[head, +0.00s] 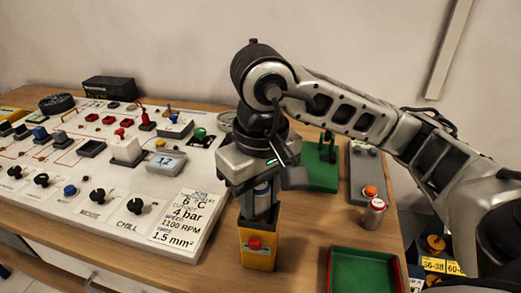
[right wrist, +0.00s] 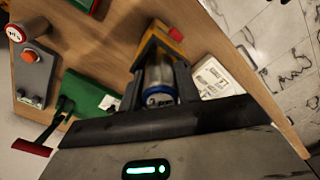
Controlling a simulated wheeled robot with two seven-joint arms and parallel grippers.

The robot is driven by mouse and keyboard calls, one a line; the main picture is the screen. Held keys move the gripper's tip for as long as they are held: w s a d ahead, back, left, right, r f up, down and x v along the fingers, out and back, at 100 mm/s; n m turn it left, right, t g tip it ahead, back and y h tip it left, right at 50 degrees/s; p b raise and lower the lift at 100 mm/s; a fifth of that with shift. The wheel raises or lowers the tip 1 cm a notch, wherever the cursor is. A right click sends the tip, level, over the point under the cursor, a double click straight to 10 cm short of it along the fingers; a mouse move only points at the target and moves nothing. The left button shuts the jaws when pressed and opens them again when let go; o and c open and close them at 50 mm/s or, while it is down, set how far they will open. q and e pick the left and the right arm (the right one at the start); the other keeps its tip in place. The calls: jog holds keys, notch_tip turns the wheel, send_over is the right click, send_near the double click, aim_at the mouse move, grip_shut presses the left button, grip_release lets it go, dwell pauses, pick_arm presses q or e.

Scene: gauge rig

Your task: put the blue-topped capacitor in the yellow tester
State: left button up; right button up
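The blue-topped capacitor (head: 262,190) is a silver cylinder with a blue rim. It stands between the fingers of my right gripper (head: 261,210), which close on it from both sides. In the right wrist view the capacitor (right wrist: 160,82) shows end-on between the fingers. The yellow tester (head: 257,252), with a red button on its front, stands upright on the table directly below the fingertips. It also shows in the right wrist view (right wrist: 150,45), partly behind the capacitor. I cannot tell whether the capacitor's hidden lower end is inside the tester. My left gripper is out of view.
A large white control panel (head: 110,205) lies left of the tester. On the right are a red-topped can (head: 373,214), a grey box with an orange button (head: 370,178), a green fixture (head: 322,172) and a red-rimmed green tray (head: 362,275). Bare table separates tester and can.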

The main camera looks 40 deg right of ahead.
aim_at(260, 187)
jog(key=shift+o, duration=0.3)
notch_tip(260, 187, up, 10)
jog(key=shift+r+p, duration=0.1)
jog(key=shift+p, duration=0.95)
jog(key=shift+r, duration=0.7)
